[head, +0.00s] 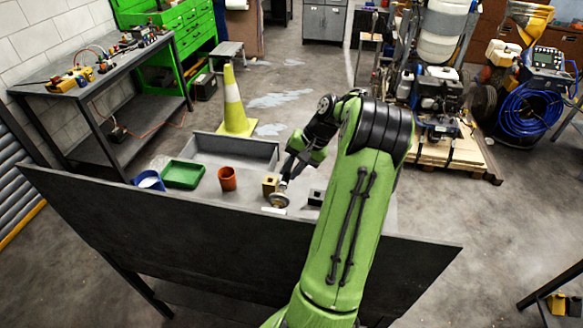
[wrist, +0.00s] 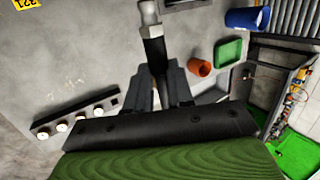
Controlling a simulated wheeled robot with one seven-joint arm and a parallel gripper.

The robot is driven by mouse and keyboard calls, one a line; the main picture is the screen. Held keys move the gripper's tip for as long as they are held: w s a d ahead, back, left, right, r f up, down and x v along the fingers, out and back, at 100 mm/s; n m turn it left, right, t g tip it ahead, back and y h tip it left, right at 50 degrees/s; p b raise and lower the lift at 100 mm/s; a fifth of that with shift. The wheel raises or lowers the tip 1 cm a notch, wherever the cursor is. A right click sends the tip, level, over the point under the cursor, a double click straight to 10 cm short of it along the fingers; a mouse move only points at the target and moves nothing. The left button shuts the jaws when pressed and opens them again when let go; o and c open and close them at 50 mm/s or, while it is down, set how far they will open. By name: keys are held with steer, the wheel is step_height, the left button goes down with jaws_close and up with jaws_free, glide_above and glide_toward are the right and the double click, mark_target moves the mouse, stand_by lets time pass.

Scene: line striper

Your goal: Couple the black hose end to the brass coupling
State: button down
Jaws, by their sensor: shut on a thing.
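My gripper (wrist: 156,88) is shut on the black hose end (wrist: 155,50), which sticks out past the fingertips and ends in a grey metal tip. A round, pale metallic piece (head: 279,201) sits just below that block; I cannot tell which of these is the brass coupling, or whether the hose end touches either. The coupling is not clear in the wrist view.
A small black block (head: 316,197) stands right of the gripper. The table's front left is clear.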

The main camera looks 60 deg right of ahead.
steer(key=shift+s+a+b, duration=0.35)
steer(key=shift+a, duration=0.4)
stand_by(0.7)
steer(key=shift+s+a, duration=0.15)
steer(key=shift+a, duration=0.15)
steer(key=c, duration=0.6)
jaws_free()
steer(key=shift+a, duration=0.15)
steer(key=shift+p+v, duration=0.7)
steer(key=shift+v, duration=0.7)
steer(key=v, duration=0.4)
steer(key=shift+s, duration=0.1)
steer(key=shift+r, duration=0.1)
